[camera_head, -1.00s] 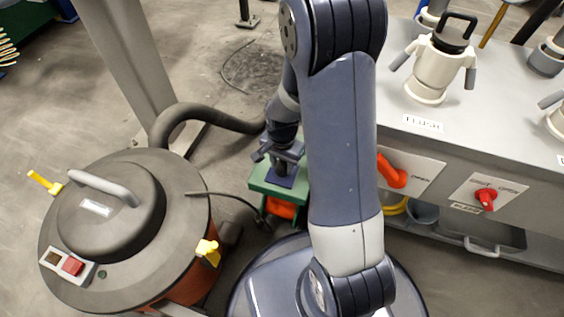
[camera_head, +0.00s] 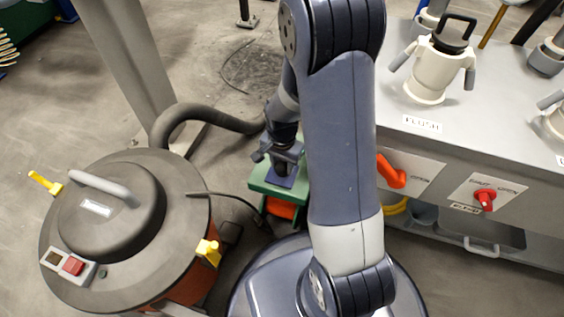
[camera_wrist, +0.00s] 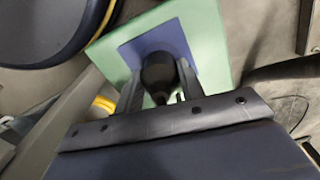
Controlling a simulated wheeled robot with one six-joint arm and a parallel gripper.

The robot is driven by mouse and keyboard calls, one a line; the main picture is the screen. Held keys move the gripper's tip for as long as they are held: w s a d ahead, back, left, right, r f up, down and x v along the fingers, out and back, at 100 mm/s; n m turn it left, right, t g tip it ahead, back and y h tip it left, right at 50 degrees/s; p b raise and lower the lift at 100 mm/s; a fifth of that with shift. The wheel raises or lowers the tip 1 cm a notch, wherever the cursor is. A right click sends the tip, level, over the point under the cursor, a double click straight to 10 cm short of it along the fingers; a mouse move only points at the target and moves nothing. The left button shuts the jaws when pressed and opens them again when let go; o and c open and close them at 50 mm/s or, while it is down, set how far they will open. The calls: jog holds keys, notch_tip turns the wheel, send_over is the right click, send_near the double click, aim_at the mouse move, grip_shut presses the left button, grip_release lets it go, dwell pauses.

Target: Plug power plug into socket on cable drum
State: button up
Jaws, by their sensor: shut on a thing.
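The cable drum has a green top plate (camera_head: 264,184) with a blue square socket panel (camera_head: 281,182) in its middle. Its orange drum (camera_head: 281,209) shows below the plate. My gripper (camera_wrist: 157,92) is over the panel and shut on a dark power plug (camera_wrist: 162,69), which sits between the two fingers. In the wrist view the blue panel (camera_wrist: 192,47) surrounds the plug, and the green plate (camera_wrist: 207,22) surrounds the panel. The socket opening is hidden behind the plug. I cannot tell whether the plug tip touches it.
A grey industrial vacuum (camera_head: 110,205) with yellow clips stands at the left. Its dark cord (camera_head: 232,197) runs toward the drum, and a thick hose (camera_head: 190,112) arches behind. A grey machine with a red valve handle (camera_head: 485,198) and an orange handle (camera_head: 390,171) stands at the right.

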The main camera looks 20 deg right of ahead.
jog(key=shift+f+b, duration=0.45)
jog(key=shift+f, duration=0.15)
jog(key=o, duration=1)
notch_tip(320, 180, up, 11)
jog(key=p, duration=0.4)
jog(key=shift+p, duration=0.35)
jog(key=shift+f, duration=0.2)
notch_tip(320, 180, down, 11)
jog(key=b, duration=0.4)
jog(key=shift+r+b, duration=0.15)
jog(key=shift+b, duration=0.25)
jog(key=shift+r, duration=0.25)
jog(key=shift+r, duration=0.1)
